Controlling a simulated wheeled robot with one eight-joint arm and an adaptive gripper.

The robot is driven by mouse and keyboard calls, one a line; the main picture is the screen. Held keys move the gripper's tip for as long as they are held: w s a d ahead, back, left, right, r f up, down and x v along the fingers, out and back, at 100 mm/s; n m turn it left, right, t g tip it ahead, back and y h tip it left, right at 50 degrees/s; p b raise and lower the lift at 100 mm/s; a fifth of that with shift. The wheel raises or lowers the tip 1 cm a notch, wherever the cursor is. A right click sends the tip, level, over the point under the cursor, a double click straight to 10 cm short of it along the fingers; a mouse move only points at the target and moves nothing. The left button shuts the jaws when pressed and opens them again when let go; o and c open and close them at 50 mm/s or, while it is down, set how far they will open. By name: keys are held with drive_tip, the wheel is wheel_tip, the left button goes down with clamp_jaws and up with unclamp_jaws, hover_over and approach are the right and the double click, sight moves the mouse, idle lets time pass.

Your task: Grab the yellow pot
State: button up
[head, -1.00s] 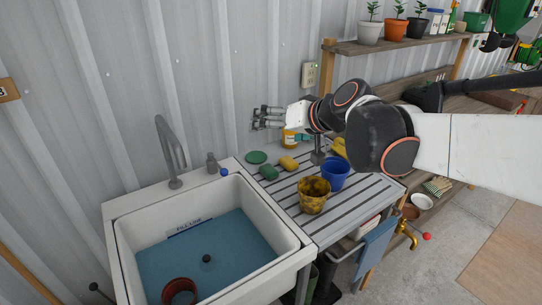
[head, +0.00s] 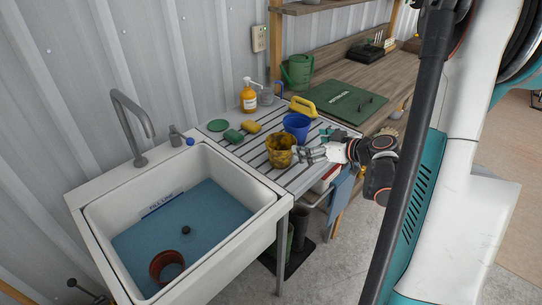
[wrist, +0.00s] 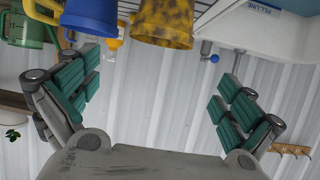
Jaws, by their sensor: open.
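The yellow pot (head: 281,151), mottled with dark stains, stands upright on the slatted drainboard beside the sink. My gripper (head: 303,152) is just right of it in the head view, with the fingers pointing toward it; I cannot tell whether they touch it. In the wrist view, which looks upside down, the yellow pot (wrist: 163,22) is at the top middle, beyond the gap between the spread green-padded fingers of my gripper (wrist: 158,82). The gripper is open and empty.
A blue pot (head: 297,126) stands close behind the yellow pot. Green and yellow sponges (head: 251,127), a soap bottle (head: 248,97) and a yellow-handled tool (head: 303,106) are farther back. The sink (head: 255,203) with water and a brown pot (head: 166,267) is left. A wooden bench adjoins behind.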

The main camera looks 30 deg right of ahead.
drive_tip(key=b, duration=0.2)
approach(272, 140)
drive_tip(key=shift+a, duration=0.1)
drive_tip(key=b+x, duration=0.2)
drive_tip(key=x, duration=0.2)
drive_tip(key=shift+f, duration=0.1)
drive_tip(key=shift+w+a+f, duration=0.15)
drive_tip(key=shift+w, duration=0.35)
drive_tip(key=shift+c, duration=0.2)
drive_tip(key=c, duration=0.5)
